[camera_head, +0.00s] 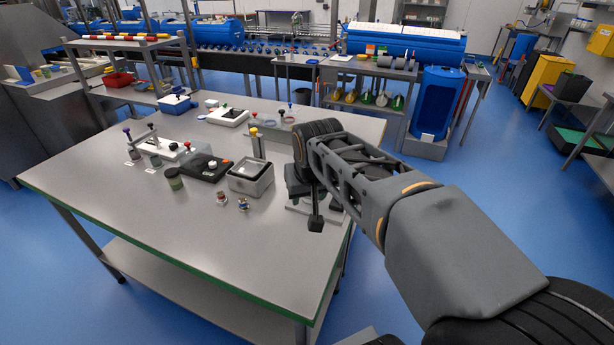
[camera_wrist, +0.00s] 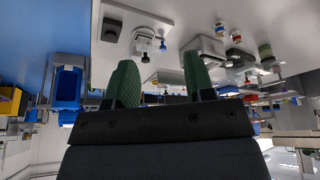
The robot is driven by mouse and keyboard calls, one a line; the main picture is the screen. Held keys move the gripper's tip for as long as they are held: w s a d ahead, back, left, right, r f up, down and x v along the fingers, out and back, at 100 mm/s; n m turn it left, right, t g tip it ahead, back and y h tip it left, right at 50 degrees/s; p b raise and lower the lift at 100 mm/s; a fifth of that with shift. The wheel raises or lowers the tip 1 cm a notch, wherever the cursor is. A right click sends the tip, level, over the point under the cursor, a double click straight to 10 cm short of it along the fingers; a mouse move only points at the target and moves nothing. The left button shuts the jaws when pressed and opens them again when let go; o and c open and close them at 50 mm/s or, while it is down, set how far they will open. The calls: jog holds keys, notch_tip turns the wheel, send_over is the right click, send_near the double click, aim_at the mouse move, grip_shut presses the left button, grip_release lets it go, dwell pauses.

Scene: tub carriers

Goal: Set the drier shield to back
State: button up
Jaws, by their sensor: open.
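My gripper (camera_head: 308,208) hangs over the right front part of the table, its dark fingers pointing down. In the wrist view its two green pads (camera_wrist: 158,78) stand apart with nothing between them. A pale plate with a small device (camera_head: 299,207) lies behind and beneath my gripper, partly hidden by it. In the wrist view this device (camera_wrist: 146,42) shows as a light round body with a dark blue knob beside it. A grey open-topped box (camera_head: 250,180) stands left of my gripper, apart from it. I cannot tell for sure which part is the drier shield.
The grey table (camera_head: 130,225) has a clear front left. A white-and-black device (camera_head: 228,117) and blue tub (camera_head: 175,104) sit farther back.

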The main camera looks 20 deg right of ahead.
jog(key=w+d+m+h+b, duration=0.1)
jog(key=w+d, duration=0.3)
jog(key=w, duration=0.3)
jog(key=w+d+m+b, duration=0.2)
jog(key=w+d, duration=0.1)
jog(key=w, duration=0.4)
jog(key=x, duration=1.2)
jog(key=shift+w+d+p, duration=0.25)
jog(key=shift+d+p, duration=0.1)
jog(key=shift+p, duration=0.05)
jog(key=shift+x, duration=0.85)
grip_shut()
